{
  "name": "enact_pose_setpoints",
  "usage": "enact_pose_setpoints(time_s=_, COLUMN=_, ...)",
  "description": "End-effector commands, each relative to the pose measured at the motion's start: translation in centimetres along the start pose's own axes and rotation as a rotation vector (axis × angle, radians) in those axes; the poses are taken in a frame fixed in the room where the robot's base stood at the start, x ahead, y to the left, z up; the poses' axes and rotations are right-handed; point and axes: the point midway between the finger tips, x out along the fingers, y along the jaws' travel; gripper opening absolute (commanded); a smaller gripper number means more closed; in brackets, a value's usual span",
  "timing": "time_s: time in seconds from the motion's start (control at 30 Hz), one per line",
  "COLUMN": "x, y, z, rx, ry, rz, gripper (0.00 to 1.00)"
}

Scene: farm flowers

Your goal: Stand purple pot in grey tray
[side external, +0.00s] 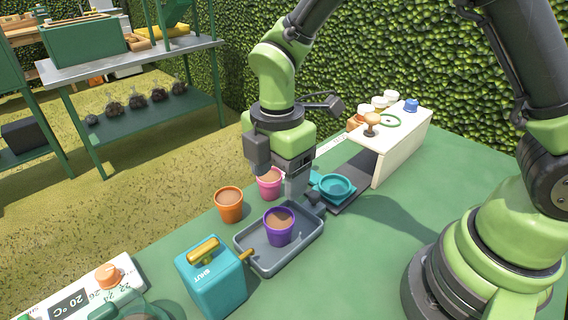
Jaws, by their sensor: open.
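The purple pot (280,227), filled with brown soil, stands upright in the grey tray (262,262), towards the tray's right half. The tray lies on the green table. My gripper (304,200) points down just behind and above the pot, over the tray's far right corner. Its jaws are open. I cannot tell whether a finger touches the pot's rim.
A pink pot (269,182) and an orange pot (229,204) stand behind the tray. A teal watering can (212,279) stands at its front left, its spout reaching the tray edge. A teal dish (335,187) and a white shelf (404,146) are to the right.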

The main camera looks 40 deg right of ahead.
Motion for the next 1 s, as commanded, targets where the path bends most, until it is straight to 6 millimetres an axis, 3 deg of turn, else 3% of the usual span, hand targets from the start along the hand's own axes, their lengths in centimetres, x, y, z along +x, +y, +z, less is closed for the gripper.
enact_pose_setpoints(time_s=0.23, x=-1.0, y=0.0, z=0.2, rx=0.028, ry=0.006, rz=0.009, gripper=0.67)
enact_pose_setpoints(time_s=0.37, x=-4.0, y=-0.5, z=1.2, rx=0.203, ry=0.044, rz=0.061, gripper=0.67)
enact_pose_setpoints(time_s=0.47, x=-7.7, y=-1.6, z=2.7, rx=0.451, ry=0.106, rz=0.122, gripper=0.67)
enact_pose_setpoints(time_s=0.6, x=-12.4, y=-4.6, z=4.9, rx=0.851, ry=0.229, rz=0.198, gripper=0.67)
enact_pose_setpoints(time_s=0.7, x=-14.8, y=-7.2, z=6.2, rx=1.126, ry=0.336, rz=0.237, gripper=0.67)
enact_pose_setpoints(time_s=0.83, x=-16.7, y=-10.6, z=7.4, rx=1.449, ry=0.487, rz=0.265, gripper=0.67)
enact_pose_setpoints(time_s=1.0, x=-17.4, y=-13.6, z=8.1, rx=1.733, ry=0.647, rz=0.264, gripper=0.67)
